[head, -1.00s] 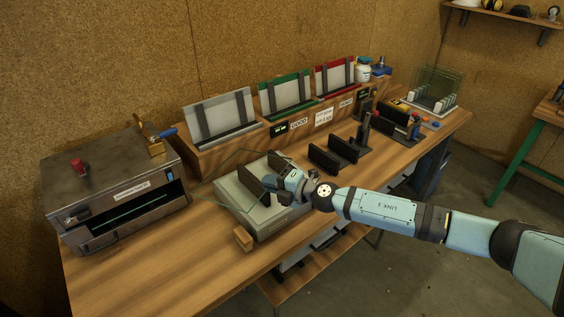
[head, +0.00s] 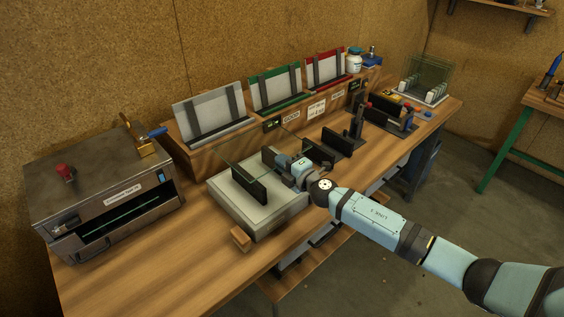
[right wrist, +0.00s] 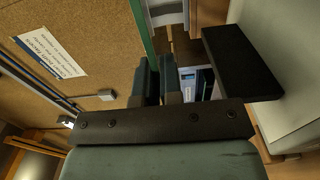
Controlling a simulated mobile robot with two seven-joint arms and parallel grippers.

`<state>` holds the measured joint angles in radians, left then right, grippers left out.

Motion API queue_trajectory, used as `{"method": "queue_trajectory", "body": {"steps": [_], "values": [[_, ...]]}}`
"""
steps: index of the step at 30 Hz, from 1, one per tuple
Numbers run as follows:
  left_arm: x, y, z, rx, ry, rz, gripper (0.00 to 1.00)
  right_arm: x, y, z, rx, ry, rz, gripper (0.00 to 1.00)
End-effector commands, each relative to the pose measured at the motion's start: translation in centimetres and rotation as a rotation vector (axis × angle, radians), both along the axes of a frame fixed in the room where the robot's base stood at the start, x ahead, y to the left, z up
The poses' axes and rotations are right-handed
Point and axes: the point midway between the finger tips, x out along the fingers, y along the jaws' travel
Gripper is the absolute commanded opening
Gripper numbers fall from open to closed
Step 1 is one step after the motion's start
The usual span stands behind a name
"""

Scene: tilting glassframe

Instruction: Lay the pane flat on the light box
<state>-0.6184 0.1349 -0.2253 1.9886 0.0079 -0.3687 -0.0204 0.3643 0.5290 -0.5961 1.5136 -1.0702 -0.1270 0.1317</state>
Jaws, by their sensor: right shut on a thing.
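The pane (head: 250,152) is clear glass with thin green edges, hard to make out against the wood. In the head view it stands tilted above the back of the light box (head: 272,218), a pale grey box with a white top. My right gripper (head: 283,163) is at the light box's right back side, shut on the pane's edge. The right wrist view shows its two teal fingers (right wrist: 160,82) together at the green glass edge (right wrist: 147,35). I cannot tell whether the pane touches the box. My left gripper is out of view.
A dark upright plate (head: 248,186) stands at the light box. A metal oven-like box (head: 105,195) is on the left. Racks with white, green and red frames (head: 275,90) line the back. A wooden block (head: 240,239) sits at the box's front. The front left table is clear.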

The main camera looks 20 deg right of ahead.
Motion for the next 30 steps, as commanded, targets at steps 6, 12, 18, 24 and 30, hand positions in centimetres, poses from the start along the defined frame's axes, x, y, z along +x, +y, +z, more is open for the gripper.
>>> {"method": "queue_trajectory", "body": {"steps": [6, 12, 18, 24, 30], "values": [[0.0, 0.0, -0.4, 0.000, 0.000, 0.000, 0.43, -0.2, -0.1, 0.1, 0.004, -0.007, 0.004, 0.00], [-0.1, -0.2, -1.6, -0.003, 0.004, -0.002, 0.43, -0.1, -0.1, -1.1, 0.003, -0.008, 0.004, 0.00], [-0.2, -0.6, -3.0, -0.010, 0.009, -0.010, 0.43, -0.1, -0.1, -2.6, 0.003, -0.008, 0.003, 0.00], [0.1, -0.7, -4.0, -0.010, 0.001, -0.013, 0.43, -0.1, -0.1, -4.1, 0.004, -0.007, 0.003, 0.00], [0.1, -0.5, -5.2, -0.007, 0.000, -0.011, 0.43, -0.2, -0.1, -5.4, 0.003, -0.008, 0.003, 0.00]]}}
